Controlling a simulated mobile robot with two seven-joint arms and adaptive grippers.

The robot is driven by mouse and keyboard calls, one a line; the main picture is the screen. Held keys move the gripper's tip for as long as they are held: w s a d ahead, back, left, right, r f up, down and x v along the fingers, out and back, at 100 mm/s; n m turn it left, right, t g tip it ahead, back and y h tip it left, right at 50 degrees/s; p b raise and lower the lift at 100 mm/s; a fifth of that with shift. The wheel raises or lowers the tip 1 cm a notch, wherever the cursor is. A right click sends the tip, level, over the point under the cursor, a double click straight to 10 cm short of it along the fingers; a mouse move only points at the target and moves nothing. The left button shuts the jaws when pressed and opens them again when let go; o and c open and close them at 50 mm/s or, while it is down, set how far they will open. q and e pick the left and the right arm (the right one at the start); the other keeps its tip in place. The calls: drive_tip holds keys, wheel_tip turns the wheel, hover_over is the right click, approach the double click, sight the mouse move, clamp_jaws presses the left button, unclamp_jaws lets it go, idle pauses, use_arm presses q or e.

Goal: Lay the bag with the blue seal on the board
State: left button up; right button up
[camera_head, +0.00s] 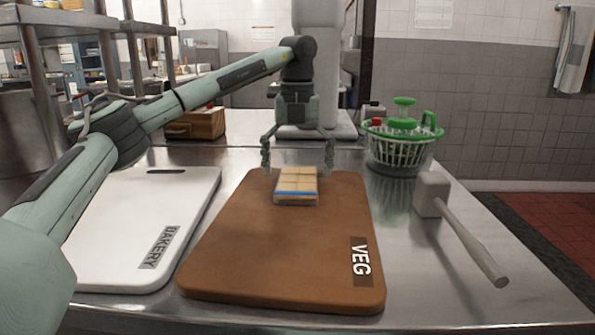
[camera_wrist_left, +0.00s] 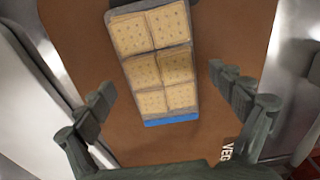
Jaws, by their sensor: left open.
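The bag with the blue seal (camera_head: 297,184) holds several pale square crackers and lies flat on the far part of the brown board (camera_head: 275,245) marked VEG. In the left wrist view the bag (camera_wrist_left: 160,65) lies slightly tilted, its blue seal along the lower edge, with the brown board (camera_wrist_left: 75,40) under it. My left gripper (camera_head: 298,170) points down over the far end of the board, open. In the left wrist view its fingers (camera_wrist_left: 162,95) stand wide apart on either side of the bag's blue-seal end, with gaps between. My right gripper does not show.
A white board (camera_head: 140,215) marked BAKERY lies left of the brown one. A green-lidded white basket (camera_head: 400,148) and a mallet (camera_head: 455,222) stand and lie on the steel table to the right. A wooden box (camera_head: 195,124) is further back on the left.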

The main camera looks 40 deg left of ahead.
sight(298, 177)
use_arm(q)
wheel_tip(298, 177, up, 7)
drive_tip(key=shift+r, duration=0.1)
wheel_tip(298, 177, up, 5)
drive_tip(key=shift+f, duration=0.2)
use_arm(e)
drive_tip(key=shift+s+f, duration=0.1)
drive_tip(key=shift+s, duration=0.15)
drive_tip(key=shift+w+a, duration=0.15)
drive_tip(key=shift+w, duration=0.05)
